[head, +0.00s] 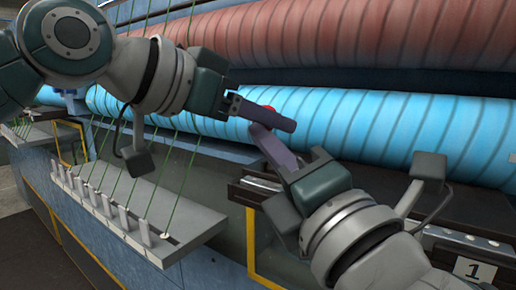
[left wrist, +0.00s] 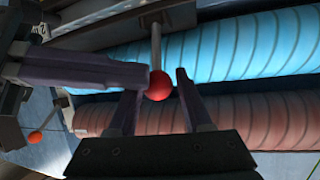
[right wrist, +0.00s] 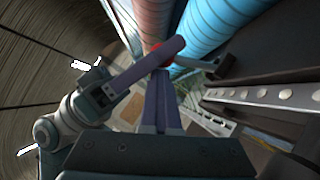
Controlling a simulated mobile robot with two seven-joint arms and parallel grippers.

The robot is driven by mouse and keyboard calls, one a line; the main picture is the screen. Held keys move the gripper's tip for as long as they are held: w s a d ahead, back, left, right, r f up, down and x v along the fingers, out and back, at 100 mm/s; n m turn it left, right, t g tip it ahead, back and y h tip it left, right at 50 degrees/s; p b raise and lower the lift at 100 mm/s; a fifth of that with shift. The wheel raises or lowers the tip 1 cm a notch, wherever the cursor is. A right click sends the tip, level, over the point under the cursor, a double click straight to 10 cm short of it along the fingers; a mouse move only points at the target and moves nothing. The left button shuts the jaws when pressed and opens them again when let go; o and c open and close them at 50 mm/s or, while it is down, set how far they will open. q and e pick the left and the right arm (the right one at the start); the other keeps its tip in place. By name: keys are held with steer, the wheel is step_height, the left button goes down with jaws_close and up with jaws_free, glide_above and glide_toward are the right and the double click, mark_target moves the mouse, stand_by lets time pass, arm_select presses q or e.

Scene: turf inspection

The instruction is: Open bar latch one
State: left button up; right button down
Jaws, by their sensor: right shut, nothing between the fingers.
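The red ball knob of a bar latch (left wrist: 159,86) sits on a thin grey rod (left wrist: 156,45) in the left wrist view. A sliver of the knob shows behind my left gripper's fingers in the head view (head: 269,109). My left gripper (left wrist: 158,85) is open, its purple fingers on either side of the knob, with a gap at the right finger. My right gripper (head: 260,131) is shut and empty. Its fingertips are close beside the knob in the left wrist view; I cannot tell whether they touch it. In the right wrist view, my left gripper's finger hides most of the knob.
A blue roll (head: 350,125) and a red roll (head: 350,35) lie behind the grippers. A second red knob (left wrist: 35,137) shows at lower left in the left wrist view. A grey shelf with white pegs (head: 130,210) stands at left. A label reads 1 (head: 474,270).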

arm_select(q)
steer(key=shift+o, duration=1.4)
steer(key=shift+a+f, duration=0.1)
steer(key=shift+f, duration=0.1)
steer(key=shift+o, duration=0.2)
steer(key=shift+s, duration=0.1)
arm_select(e)
steer(key=shift+d+r, duration=0.1)
steer(key=shift+r, duration=0.2)
arm_select(q)
steer(key=shift+d, duration=0.25)
